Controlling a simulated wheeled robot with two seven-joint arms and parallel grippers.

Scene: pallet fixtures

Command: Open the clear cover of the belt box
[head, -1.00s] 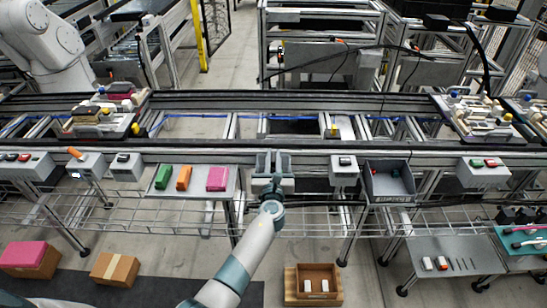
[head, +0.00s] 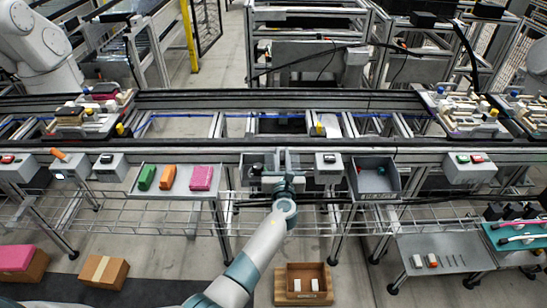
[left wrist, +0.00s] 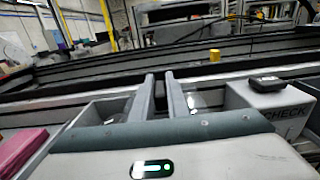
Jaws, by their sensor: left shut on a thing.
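My left gripper (head: 283,160) reaches in from the bottom over the near side of the conveyor, at the small grey belt box (head: 256,168). In the left wrist view its two fingers (left wrist: 158,97) stand upright with a narrow gap between them. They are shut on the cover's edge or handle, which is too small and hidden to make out. The belt box also shows in the left wrist view (left wrist: 95,115), left of the fingers. The clear cover itself is hard to see, and I cannot tell how far it is open. My right gripper is not in view.
A grey box marked CHECK (left wrist: 268,108) with a black top piece stands close right of the fingers. A grey bin (head: 374,180) is further right. A tray (head: 178,190) with green, orange and pink blocks is left. The conveyor (head: 270,102) runs behind.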

